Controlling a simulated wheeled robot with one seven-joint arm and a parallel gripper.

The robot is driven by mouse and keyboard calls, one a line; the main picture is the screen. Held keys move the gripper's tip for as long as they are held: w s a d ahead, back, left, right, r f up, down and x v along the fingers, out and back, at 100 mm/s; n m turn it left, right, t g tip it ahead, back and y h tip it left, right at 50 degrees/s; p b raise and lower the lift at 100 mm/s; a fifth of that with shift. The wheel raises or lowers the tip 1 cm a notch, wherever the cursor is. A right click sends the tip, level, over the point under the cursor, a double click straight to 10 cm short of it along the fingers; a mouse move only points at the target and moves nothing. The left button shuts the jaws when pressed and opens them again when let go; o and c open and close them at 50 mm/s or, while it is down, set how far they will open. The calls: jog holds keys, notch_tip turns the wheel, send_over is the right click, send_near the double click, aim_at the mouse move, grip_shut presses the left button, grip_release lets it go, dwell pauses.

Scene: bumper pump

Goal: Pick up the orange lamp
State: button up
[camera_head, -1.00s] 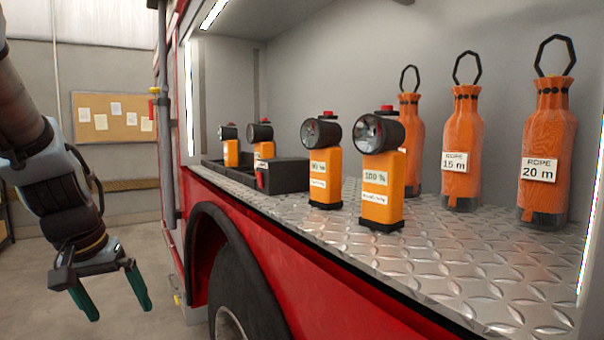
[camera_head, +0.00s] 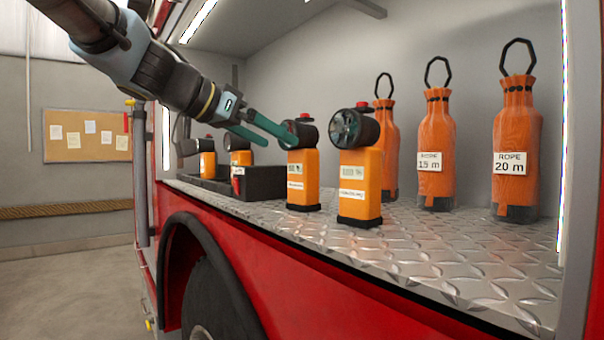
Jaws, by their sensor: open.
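Several orange lamps with black heads stand on the tread-plate shelf. The right front lamp (camera_head: 360,187) is upright, has white labels and faces me. The left front lamp (camera_head: 303,182) stands beside it, also labelled; the small print is too blurred to read. Two more lamps, the far-left one (camera_head: 207,164) and its neighbour (camera_head: 240,158), stand farther back at the black tray. My gripper (camera_head: 279,141) has green fingers, is open and empty, and reaches in from the upper left. Its fingertips overlap the left front lamp's head in the picture; I cannot tell whether they touch it.
The black tray (camera_head: 264,184) lies behind the left front lamp. Orange rope bottles, the 15 m one (camera_head: 436,140) and the 20 m one (camera_head: 517,130) among them, stand along the back wall at right. The shelf (camera_head: 440,250) is bare at front right, above the red truck side.

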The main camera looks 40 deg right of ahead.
aim_at(286, 147)
jog(key=p+x, duration=0.1)
jog(key=x, duration=0.2)
jog(key=shift+d+f, duration=0.1)
jog(key=shift+d, duration=0.05)
jog(key=shift+p+x, duration=1.55)
jog(key=shift+x, duration=1.2)
jog(key=shift+f, duration=0.1)
grip_shut()
